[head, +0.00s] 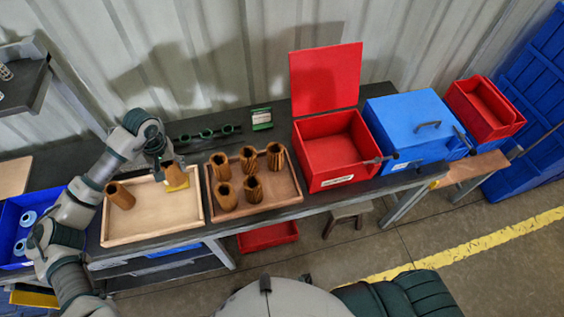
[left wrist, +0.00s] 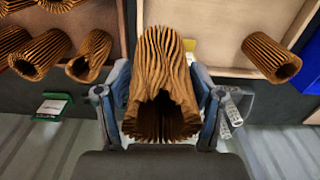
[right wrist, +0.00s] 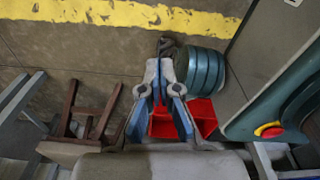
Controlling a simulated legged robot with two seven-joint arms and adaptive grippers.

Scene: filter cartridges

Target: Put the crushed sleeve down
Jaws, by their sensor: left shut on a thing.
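My left gripper (head: 168,158) is shut on a brown pleated sleeve (left wrist: 161,85) with a dented, buckled mouth. In the head view this sleeve (head: 174,173) is at the back right of the pale wooden tray (head: 150,222), by a yellow patch (head: 177,184). I cannot tell whether it touches the tray. My right gripper (right wrist: 165,88) is shut and empty, above the floor side of the bench.
A second wooden tray (head: 291,199) holds several brown sleeves. An open red box (head: 330,152) and a closed blue box (head: 415,128) stand right of it. A green-labelled block (head: 261,119) and a dark ring rack (head: 208,134) sit behind. The pale tray's front is clear.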

